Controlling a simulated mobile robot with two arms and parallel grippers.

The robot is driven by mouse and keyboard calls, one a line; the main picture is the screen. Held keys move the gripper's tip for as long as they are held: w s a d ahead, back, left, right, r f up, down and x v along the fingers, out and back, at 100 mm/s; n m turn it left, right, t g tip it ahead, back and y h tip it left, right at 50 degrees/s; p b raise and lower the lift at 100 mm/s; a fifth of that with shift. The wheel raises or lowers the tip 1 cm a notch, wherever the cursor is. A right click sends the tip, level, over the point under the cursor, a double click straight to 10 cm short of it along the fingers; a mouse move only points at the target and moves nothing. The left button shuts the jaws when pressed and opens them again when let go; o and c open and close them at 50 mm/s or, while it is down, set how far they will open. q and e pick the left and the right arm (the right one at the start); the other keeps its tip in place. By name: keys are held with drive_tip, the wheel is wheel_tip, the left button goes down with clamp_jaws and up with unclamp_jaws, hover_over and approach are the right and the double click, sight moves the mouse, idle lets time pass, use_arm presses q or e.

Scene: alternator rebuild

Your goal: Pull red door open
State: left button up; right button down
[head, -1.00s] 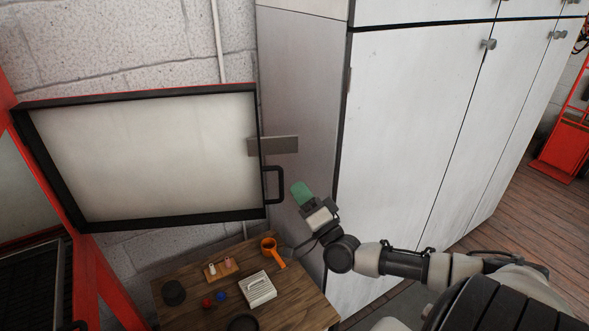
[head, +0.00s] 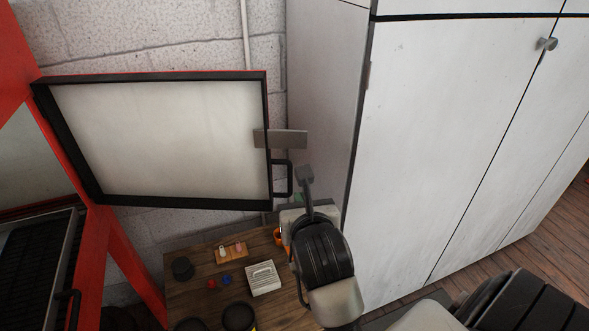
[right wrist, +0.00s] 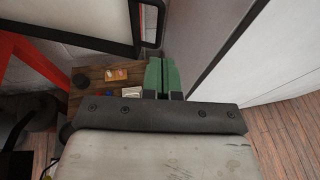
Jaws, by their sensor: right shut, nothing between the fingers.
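The red door (head: 165,140) stands swung open from the red cabinet frame (head: 100,250) at the left of the head view. Its pale inner panel and black border face me, with a thin red edge along the top. The black door handle (head: 289,180) is at its right edge; it also shows at the top of the right wrist view (right wrist: 161,22). My right gripper (head: 298,198) is just below and right of the handle in the picture, mostly hidden behind my wrist. Its green fingers (right wrist: 161,76) are together and empty, apart from the handle. My left gripper is out of view.
A wooden table (head: 205,265) below the door holds a white box (head: 264,278), an orange tray (head: 231,250), dark round parts and small red and blue pieces. A tall white cabinet (head: 450,120) stands close on the right. A block wall is behind.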

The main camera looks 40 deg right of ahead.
sight(289, 168)
drive_tip(key=p+x, duration=0.1)
drive_tip(key=x, duration=0.3)
drive_tip(key=r+x, duration=0.1)
drive_tip(key=x, duration=0.3)
drive_tip(key=p+x, duration=0.1)
drive_tip(key=x, duration=0.4)
drive_tip(key=shift+w+d+r+p, duration=0.1)
drive_tip(key=shift+w+d+p, duration=0.15)
drive_tip(key=shift+p, duration=0.1)
drive_tip(key=shift+a, duration=0.1)
